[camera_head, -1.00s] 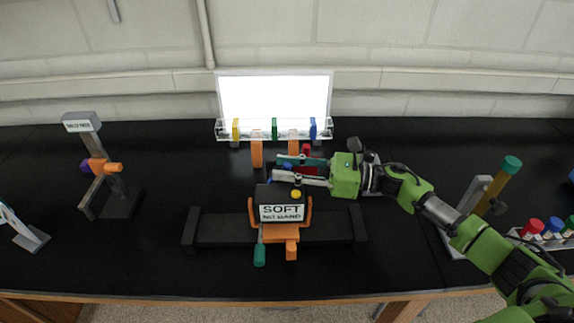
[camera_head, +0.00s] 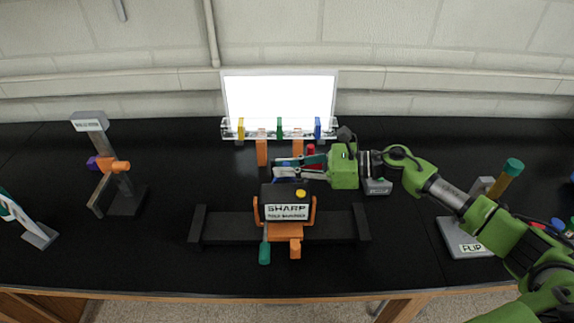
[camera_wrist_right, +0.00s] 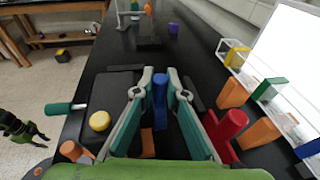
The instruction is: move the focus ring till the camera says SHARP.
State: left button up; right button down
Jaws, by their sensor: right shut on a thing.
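The camera (camera_head: 287,196) is a dark box in an orange cradle on a black rail (camera_head: 228,226) at the middle of the bench. Its white sign (camera_head: 287,212) reads SHARP, with a smaller second line that is hard to read. My right gripper (camera_head: 284,168) is behind the box, reaching in from the right. In the right wrist view its teal and grey fingers stand either side of a blue upright piece (camera_wrist_right: 160,100), apparently the focus ring's tab, and are shut on it. The ring itself is mostly hidden. My left gripper (camera_wrist_right: 36,134) appears small and dark beyond the bench edge.
A bright panel (camera_head: 280,98) with coloured filters in a clear rack stands behind. A red piece (camera_wrist_right: 228,130) is close beside the right fingers. A stand (camera_head: 125,190) is at left; a FLIP base (camera_head: 464,241) is at right.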

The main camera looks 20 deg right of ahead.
jog(key=c, duration=2)
grip_release()
jog(key=shift+d, duration=0.15)
jog(key=v, duration=1.2)
jog(key=shift+s, duration=0.1)
jog(key=shift+f, duration=0.1)
